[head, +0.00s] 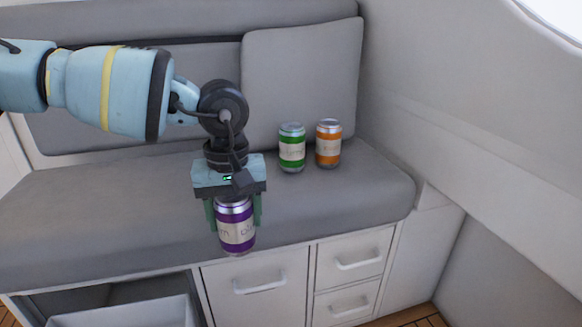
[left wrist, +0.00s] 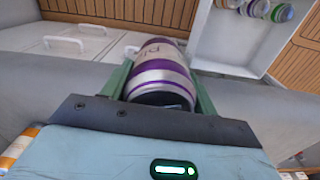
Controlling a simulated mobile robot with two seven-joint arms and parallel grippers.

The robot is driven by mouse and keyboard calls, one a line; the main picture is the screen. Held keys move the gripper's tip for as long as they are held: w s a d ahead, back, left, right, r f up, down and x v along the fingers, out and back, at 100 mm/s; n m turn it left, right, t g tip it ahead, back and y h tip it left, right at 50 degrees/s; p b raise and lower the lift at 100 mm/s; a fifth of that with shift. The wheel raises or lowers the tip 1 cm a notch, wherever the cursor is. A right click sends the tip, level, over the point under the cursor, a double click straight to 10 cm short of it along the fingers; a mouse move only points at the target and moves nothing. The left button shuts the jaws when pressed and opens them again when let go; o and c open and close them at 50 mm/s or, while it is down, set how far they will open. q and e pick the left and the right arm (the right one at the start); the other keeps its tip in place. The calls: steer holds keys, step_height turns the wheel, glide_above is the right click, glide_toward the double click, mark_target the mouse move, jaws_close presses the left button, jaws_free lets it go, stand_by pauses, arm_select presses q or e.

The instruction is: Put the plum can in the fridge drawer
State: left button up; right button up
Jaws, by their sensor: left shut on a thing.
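The plum can (head: 236,235) is purple with a pale label. My left gripper (head: 234,218) points down and is shut on it, a finger on each side, in front of the bench seat's front edge in the head view. The can also shows between the fingers in the left wrist view (left wrist: 162,72). The open fridge drawer (head: 125,314) is at the lower left, left of and below the can; its inside is mostly cut off there. The left wrist view shows the pale drawer (left wrist: 232,50) with several cans (left wrist: 255,8) at its far end. My right gripper is not in view.
A green can (head: 292,150) and an orange can (head: 328,146) stand upright on the grey bench seat (head: 110,205). Closed drawers with handles (head: 258,288) are below the seat, right of the open one. Cushions and a wall stand behind.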

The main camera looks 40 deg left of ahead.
arm_select(q)
steer(key=shift+s+d+f+m, duration=0.6)
steer(key=shift+d+f+m, duration=0.05)
steer(key=shift+d+m, duration=0.1)
steer(key=shift+s+a, duration=0.1)
steer(key=shift+s, duration=0.15)
steer(key=s+a+n, duration=0.1)
steer(key=s+a, duration=0.2)
steer(key=a, duration=0.5)
steer(key=s+a+f, duration=0.3)
steer(key=s+f, duration=0.2)
steer(key=s, duration=0.2)
steer(key=shift+f+n, duration=0.3)
steer(key=shift+n, duration=0.05)
steer(key=shift+f, duration=0.2)
steer(key=w+d+f+m, duration=0.1)
steer(key=w+d+m, duration=0.2)
steer(key=d+m, duration=0.6)
steer(key=d, duration=1.4)
steer(key=shift+d+m, duration=0.25)
steer(key=shift+m, duration=0.05)
